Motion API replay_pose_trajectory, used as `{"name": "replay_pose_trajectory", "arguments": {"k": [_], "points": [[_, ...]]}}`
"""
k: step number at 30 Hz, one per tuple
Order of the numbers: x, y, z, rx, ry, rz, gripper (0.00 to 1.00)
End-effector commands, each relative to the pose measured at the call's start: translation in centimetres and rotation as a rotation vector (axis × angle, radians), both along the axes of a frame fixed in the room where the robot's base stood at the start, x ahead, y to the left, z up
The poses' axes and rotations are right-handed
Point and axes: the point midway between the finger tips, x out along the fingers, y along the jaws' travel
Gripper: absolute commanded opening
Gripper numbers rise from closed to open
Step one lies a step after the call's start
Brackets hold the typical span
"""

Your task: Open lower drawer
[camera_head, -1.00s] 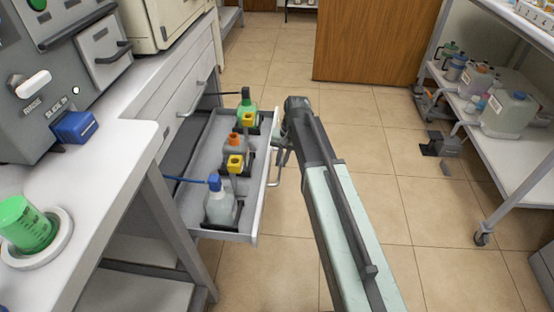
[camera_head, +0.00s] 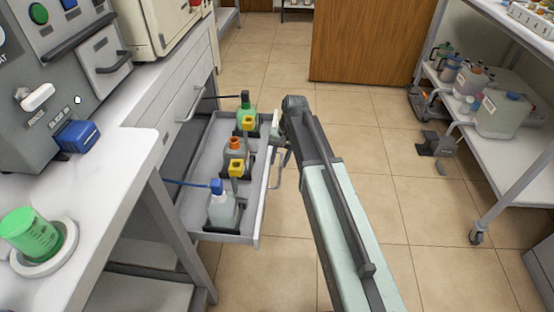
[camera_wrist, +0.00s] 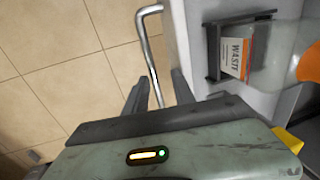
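The lower drawer (camera_head: 251,222) is pulled out from under the counter at left. It holds a row of bottles (camera_head: 222,208). Its metal bar handle (camera_wrist: 148,50) is on the drawer's outer side and also shows in the head view (camera_head: 277,180). My gripper (camera_wrist: 160,78) is at this handle. Its two dark fingers are apart, with the bar passing between them. A gap shows beside the bar, so it does not look clamped. In the head view my arm partly hides the gripper. A bottle with a "WASTE" label (camera_wrist: 236,57) shows inside the drawer in the wrist view.
An upper drawer (camera_head: 165,118) is shut above. A green cup (camera_head: 32,232) stands on the counter (camera_head: 100,190). A shelf rack (camera_head: 520,155) with containers stands at right, and a wooden cabinet (camera_head: 365,40) behind. Tiled floor between is open.

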Motion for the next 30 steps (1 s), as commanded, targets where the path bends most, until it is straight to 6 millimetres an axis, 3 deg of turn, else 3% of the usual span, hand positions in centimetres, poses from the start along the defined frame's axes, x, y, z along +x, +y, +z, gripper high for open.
{"name": "replay_pose_trajectory", "arguments": {"k": [1,7,19,21,23,30], "points": [[0.0,-0.2,1.9,0.001,-0.001,0.000,0.33],[0.1,-0.9,5.3,0.000,-0.003,-0.003,0.33],[0.1,-1.1,5.5,-0.001,-0.003,-0.002,0.33],[0.2,-2.1,5.5,-0.001,-0.003,-0.017,0.33],[-1.3,-3.4,5.4,-0.007,-0.002,-0.032,0.33],[-9.3,-8.4,5.2,-0.094,0.002,-0.008,0.33]]}}
